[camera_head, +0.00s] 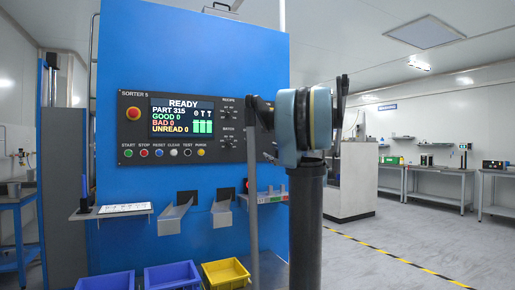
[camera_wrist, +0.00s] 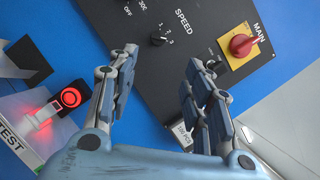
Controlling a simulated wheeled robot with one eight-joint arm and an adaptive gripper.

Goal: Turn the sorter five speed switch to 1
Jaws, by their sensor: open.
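The speed switch (camera_wrist: 157,41) is a small black rotary knob on the dark panel, beside the white word SPEED and small position numbers. It shows at the top middle of the wrist view, which is tilted. I cannot tell which number it points to. My gripper (camera_wrist: 163,58) is open and empty, its two fingers on either side of the line towards the knob, apparently short of it. In the head view the sorter 5 panel (camera_head: 135,98) is on the blue cabinet. My arm hides its right part, and the speed switch is not visible there.
A red main switch (camera_wrist: 241,45) on a yellow plate is right of the speed switch in the wrist view. A red-lit button (camera_wrist: 70,97) is at lower left. In the head view, metal chutes (camera_head: 176,214) and blue bins (camera_head: 172,275) are below the panel.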

